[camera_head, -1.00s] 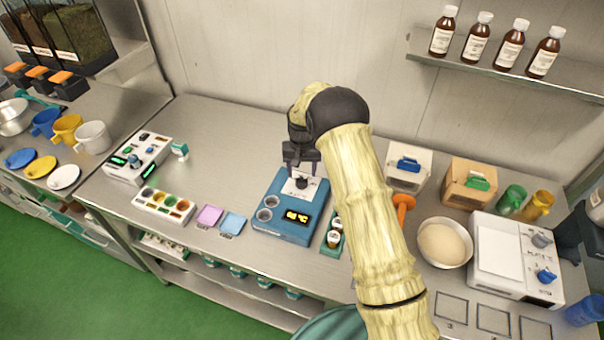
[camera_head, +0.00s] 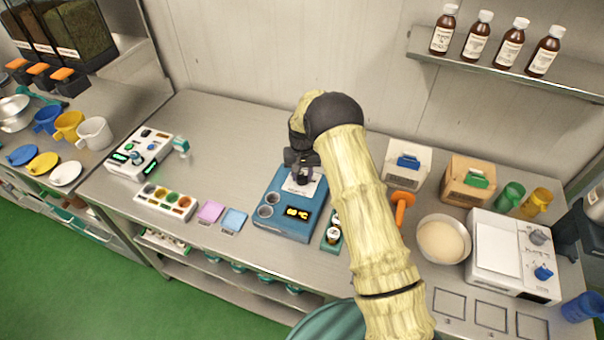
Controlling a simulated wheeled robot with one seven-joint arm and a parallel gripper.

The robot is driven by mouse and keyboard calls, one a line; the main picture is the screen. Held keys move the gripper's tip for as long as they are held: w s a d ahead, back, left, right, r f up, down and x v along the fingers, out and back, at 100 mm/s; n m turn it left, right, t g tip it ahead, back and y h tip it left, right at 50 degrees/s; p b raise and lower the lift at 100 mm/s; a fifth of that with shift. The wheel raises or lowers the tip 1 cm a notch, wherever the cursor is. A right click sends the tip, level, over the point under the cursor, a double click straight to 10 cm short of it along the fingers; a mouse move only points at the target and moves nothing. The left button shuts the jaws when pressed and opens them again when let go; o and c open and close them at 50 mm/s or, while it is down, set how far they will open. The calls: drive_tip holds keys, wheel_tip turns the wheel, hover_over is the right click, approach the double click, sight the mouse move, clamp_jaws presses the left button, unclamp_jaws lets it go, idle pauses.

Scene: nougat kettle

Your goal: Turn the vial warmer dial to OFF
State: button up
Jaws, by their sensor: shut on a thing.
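My gripper (camera_head: 302,180) points down over this plate and is shut on the dark dial there. The fingers and wrist hide most of the dial, so its pointer and markings cannot be read.
A green rack with small vials (camera_head: 332,233) stands right of the warmer. Pink (camera_head: 210,211) and blue pads (camera_head: 234,220) and a colored-well tray (camera_head: 166,201) lie left. An orange-handled tool (camera_head: 401,205), white bowl (camera_head: 442,239) and white device (camera_head: 500,245) stand right. Bench behind the pads is clear.

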drive_tip(key=shift+n+b, duration=0.45)
drive_tip(key=shift+n, duration=0.05)
drive_tip(key=shift+f+n+b, duration=0.1)
drive_tip(key=shift+n+b, duration=0.4)
drive_tip(key=shift+n, duration=0.1)
drive_tip(key=n+b, duration=0.2)
drive_tip(key=n, duration=0.2)
drive_tip(key=shift+a, duration=0.1)
drive_tip(key=n+b, duration=0.1)
drive_tip(key=n, duration=0.3)
drive_tip(key=n+b, duration=0.1)
drive_tip(key=n, duration=0.9)
drive_tip(key=shift+r+n, duration=0.2)
drive_tip(key=shift+n, duration=0.2)
drive_tip(key=n, duration=0.6)
drive_tip(key=shift+p, duration=0.4)
drive_tip(key=o, duration=1)
